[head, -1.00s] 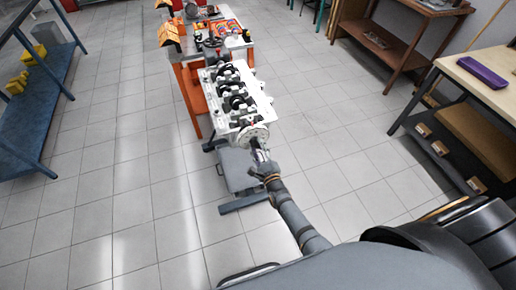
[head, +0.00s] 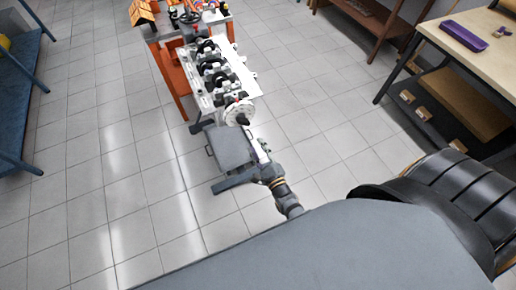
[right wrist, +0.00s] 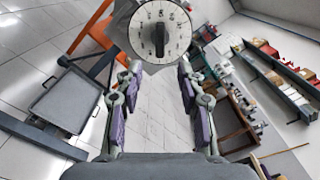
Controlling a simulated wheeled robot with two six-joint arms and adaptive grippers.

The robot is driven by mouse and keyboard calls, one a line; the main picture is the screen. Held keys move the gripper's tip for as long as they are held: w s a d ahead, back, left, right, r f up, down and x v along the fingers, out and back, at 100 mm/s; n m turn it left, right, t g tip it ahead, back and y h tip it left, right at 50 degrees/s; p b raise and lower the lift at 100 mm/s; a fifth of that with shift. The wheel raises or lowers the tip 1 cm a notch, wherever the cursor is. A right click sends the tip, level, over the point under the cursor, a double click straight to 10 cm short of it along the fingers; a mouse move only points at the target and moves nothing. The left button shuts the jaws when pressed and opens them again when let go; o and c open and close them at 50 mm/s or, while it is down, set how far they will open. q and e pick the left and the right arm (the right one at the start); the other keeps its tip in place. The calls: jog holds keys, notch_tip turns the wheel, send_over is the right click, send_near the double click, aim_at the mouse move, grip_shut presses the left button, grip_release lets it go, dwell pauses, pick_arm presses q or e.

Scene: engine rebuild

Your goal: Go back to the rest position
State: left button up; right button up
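My right gripper (head: 257,143) is just in front of the near end of the engine block (head: 247,84), below and to the right of the round white disc (head: 239,112). In the right wrist view its two purple-padded fingers (right wrist: 160,72) are spread apart with only floor between them. The disc (right wrist: 160,32), with numbers and a black centre knob, is beyond the fingertips. The crankshaft (head: 214,68) lies along the top of the block. My left gripper is not in view.
A grey tray-like platform (head: 229,146) is low beneath the engine. An orange bench (head: 171,80) stands behind it. A wooden workbench (head: 463,62) with a purple tray (head: 463,36) is at right, a blue shelf (head: 18,90) at left. Tiled floor between is clear.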

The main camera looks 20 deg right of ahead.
dwell(0.5)
jog(key=s+d+f+n+g, duration=0.2)
jog(key=s+f+n+g, duration=0.3)
jog(key=f, duration=0.6)
jog(key=s+d+f+n+g, duration=0.25)
jog(key=s+f+n, duration=0.5)
jog(key=f, duration=0.45)
jog(key=s+d+f+n+g, duration=0.2)
jog(key=s+f+n+g, duration=0.1)
jog(key=s, duration=0.4)
jog(key=s+d+f+n+g+h, duration=0.1)
jog(key=s+d+f+n+g, duration=0.1)
jog(key=s+n, duration=0.4)
jog(key=s+d+f+n+g, duration=0.2)
jog(key=s+f+n+g, duration=0.2)
jog(key=s, duration=0.5)
notch_tip(320, 180, down, 3)
jog(key=shift+s+r+n+b, duration=0.15)
jog(key=shift+n+b, duration=0.25)
jog(key=shift+n, duration=0.05)
